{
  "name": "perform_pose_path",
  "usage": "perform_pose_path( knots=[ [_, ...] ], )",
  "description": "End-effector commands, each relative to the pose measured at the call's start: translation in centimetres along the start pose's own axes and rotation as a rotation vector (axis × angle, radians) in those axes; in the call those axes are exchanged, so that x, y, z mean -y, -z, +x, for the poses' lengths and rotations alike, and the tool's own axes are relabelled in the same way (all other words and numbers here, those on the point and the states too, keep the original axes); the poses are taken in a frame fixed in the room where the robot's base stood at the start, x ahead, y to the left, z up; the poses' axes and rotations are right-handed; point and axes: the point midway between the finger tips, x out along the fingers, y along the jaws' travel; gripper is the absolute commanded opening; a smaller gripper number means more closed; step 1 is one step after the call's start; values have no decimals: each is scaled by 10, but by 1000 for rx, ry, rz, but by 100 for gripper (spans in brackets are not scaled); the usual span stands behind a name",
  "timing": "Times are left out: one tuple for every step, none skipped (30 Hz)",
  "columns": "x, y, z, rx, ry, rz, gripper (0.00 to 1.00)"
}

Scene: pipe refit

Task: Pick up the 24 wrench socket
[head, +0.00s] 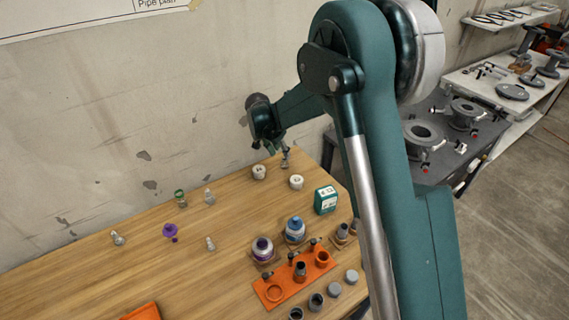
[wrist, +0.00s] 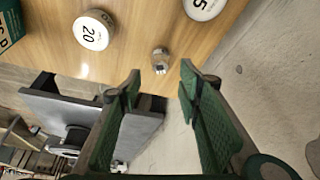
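My gripper (wrist: 160,78) is open, with a green-padded finger on each side of the wrist view. A small metal piece (wrist: 160,60), perhaps a socket, lies on the wooden table just ahead of the fingertips, between their lines; nothing is held. I cannot read a 24 on it or anywhere else. In the head view my gripper (head: 273,147) hangs near the table's far edge, beside the small metal piece (head: 286,158). A white round piece marked 20 (wrist: 92,31) lies to its left, and another, whose label ends in 5 (wrist: 203,5), to its upper right.
The wooden table (head: 90,275) also bears an orange tray (head: 293,285), a green box (head: 326,200), a purple piece (head: 170,230), a blue-topped bottle (head: 295,228) and several small metal parts. A wall stands close behind. A grey bench (head: 455,145) is at the right.

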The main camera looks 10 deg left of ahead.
Motion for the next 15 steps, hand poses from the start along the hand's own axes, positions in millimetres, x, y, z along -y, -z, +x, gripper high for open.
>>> perform_pose_path(
  knots=[
    [0,0,1,0,0,0,35],
    [0,0,2,0,0,0,35],
    [0,0,4,0,0,0,35],
    [0,0,6,0,0,0,35],
    [0,0,9,0,0,0,35],
    [0,0,12,0,0,0,35],
    [0,0,15,0,0,0,35],
    [0,0,17,0,0,0,35],
    [0,0,20,0,0,0,35],
    [0,0,22,0,0,0,35],
    [0,0,24,0,0,0,35],
    [0,0,25,0,0,0,35],
    [0,0,26,0,0,0,35],
    [0,0,26,0,0,0,35],
    [0,0,26,0,0,0,35]
  ],
)
